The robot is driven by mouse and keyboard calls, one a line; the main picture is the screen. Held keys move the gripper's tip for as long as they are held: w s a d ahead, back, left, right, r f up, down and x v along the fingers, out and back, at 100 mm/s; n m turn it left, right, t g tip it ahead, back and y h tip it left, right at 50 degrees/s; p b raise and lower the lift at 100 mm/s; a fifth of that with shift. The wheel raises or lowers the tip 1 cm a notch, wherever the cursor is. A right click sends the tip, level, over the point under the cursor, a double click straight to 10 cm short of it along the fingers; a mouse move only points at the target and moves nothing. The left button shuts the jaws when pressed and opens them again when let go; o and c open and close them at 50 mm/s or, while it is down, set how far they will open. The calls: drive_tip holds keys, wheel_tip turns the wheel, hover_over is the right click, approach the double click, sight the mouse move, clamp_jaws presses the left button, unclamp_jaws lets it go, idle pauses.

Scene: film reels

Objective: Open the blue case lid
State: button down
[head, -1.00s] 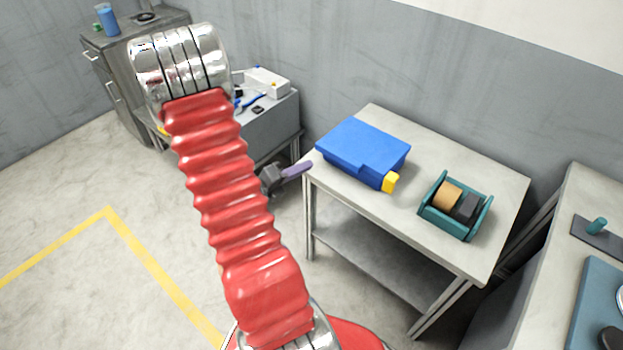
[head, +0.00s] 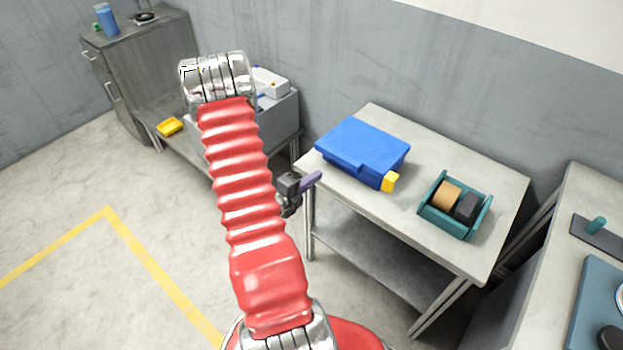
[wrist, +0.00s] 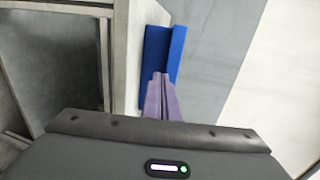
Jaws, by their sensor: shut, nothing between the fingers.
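The blue case (head: 361,151) lies on the grey table, its lid shut flat on top. A yellow latch (head: 390,182) sits at its near right corner. The case also shows in the wrist view (wrist: 158,62), just beyond my fingertips. My gripper (head: 314,179) is by the table's left edge, left of the case and apart from it in the head view. Its purple fingers are shut with nothing between them, and in the wrist view the fingertips (wrist: 161,77) overlap the case's blue side. The wrist view does not show whether they touch it.
A teal tape holder (head: 455,206) stands on the same table (head: 410,232), right of the case. A workbench with a blue mat (head: 597,305) is at the far right. Open floor (head: 60,200) lies left.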

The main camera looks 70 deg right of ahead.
drive_tip(key=d+f, duration=0.1)
drive_tip(key=s+d+f, duration=0.1)
drive_tip(key=d, duration=0.1)
drive_tip(key=shift+s, duration=0.2)
drive_tip(key=shift+s+d, duration=0.1)
drive_tip(key=shift+d, duration=0.25)
idle(1.8)
drive_tip(key=shift+s+d, duration=0.2)
drive_tip(key=shift+d, duration=0.15)
drive_tip(key=shift+s+d, duration=0.1)
drive_tip(key=shift+d, duration=0.2)
drive_tip(key=shift+s+d, duration=0.15)
drive_tip(key=shift+d, duration=0.2)
drive_tip(key=shift+s+d+f, duration=0.1)
drive_tip(key=shift+s+d, duration=0.05)
drive_tip(key=shift+d, duration=0.15)
drive_tip(key=shift+s+d, duration=0.3)
drive_tip(key=shift+d, duration=0.35)
drive_tip(key=shift+s+d, duration=0.1)
drive_tip(key=shift+d, duration=0.2)
